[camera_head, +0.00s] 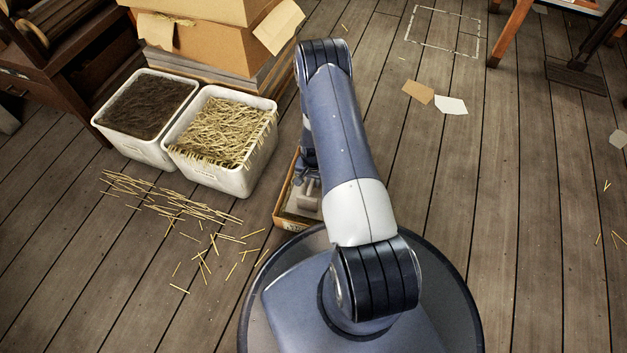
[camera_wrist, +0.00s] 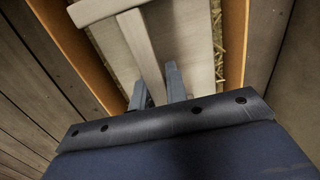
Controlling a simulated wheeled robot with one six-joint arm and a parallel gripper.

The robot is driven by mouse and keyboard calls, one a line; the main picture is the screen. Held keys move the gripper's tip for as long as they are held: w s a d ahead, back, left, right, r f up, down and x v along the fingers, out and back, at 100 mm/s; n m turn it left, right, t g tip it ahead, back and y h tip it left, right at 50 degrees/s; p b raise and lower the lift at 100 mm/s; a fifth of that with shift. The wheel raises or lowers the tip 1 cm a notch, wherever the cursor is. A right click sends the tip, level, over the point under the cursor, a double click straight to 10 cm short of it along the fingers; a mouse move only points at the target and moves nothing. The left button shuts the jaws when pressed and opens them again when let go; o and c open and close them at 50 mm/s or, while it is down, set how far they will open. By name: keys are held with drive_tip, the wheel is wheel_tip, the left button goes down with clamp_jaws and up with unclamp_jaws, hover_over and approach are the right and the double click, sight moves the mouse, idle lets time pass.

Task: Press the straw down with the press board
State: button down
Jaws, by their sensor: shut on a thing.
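The press board (camera_wrist: 194,38) is a flat pale wooden plate with a raised wooden handle (camera_wrist: 143,45). It lies inside an orange-brown box (camera_wrist: 236,40), and straw (camera_wrist: 221,62) shows in the gap along its right edge in the wrist view. My gripper (camera_wrist: 160,88) is shut on the handle from above. In the head view the box (camera_head: 284,208) stands on the floor beside my base, mostly hidden behind my arm. The board's depth in the box and the straw beneath it are hidden.
A white bin of straw (camera_head: 235,181) and a white bin of dark material (camera_head: 124,142) stand at the left. Stacked cardboard boxes (camera_head: 205,40) are behind them. Loose straws (camera_head: 190,212) lie on the floor in front. The floor right of my arm is mostly clear.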

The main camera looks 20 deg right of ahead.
sight(314, 190)
drive_tip(key=shift+f, duration=1.85)
idle(1.4)
drive_tip(key=shift+r, duration=0.15)
drive_tip(key=shift+r+p, duration=3.15)
drive_tip(key=shift+r, duration=2.5)
